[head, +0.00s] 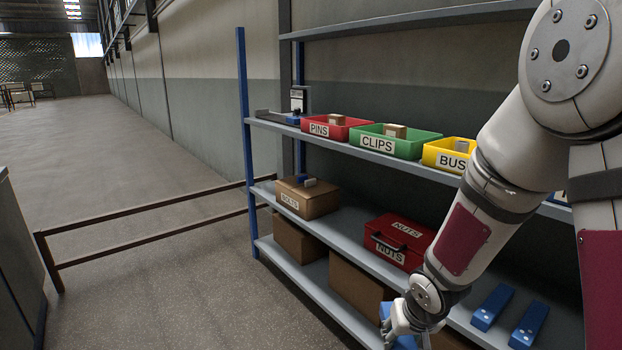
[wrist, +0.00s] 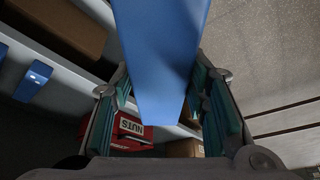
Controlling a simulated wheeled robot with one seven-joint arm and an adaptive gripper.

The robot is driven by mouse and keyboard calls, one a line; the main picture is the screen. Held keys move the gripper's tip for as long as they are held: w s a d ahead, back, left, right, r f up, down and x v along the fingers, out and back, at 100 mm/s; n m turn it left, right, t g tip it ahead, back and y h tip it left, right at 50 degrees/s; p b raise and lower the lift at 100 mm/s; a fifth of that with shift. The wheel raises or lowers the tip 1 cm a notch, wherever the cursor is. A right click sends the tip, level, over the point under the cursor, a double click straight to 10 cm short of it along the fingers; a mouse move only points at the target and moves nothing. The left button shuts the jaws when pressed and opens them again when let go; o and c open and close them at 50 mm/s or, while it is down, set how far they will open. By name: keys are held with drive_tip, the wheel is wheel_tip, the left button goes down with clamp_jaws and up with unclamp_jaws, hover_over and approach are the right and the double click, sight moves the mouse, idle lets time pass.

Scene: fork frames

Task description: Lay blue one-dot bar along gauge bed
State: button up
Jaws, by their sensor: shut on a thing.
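My gripper (head: 408,322) is low at the front of the shelving in the head view, shut on a blue bar (head: 403,341). In the wrist view the held bar (wrist: 162,70) runs lengthwise between the two fingers, its plain blue face toward the camera. No dots show on that face, so I cannot tell its dot count. Two other blue bars, a left one (head: 492,306) and a right one (head: 529,324), lie on the middle shelf right of my gripper. A grey device that looks like the gauge bed (head: 273,117) stands at the left end of the upper shelf, with a small blue part on it.
Red PINS (head: 333,129), green CLIPS (head: 395,142) and yellow (head: 448,155) bins stand right of the gauge. Below are a BOLTS carton (head: 307,197) and red NUTS case (head: 398,240). A blue post (head: 247,150) and low rail (head: 150,230) bound the left; floor beyond is open.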

drive_tip(key=s+p+v, duration=0.1)
drive_tip(key=p+v, duration=1.5)
drive_tip(key=v, duration=0.1)
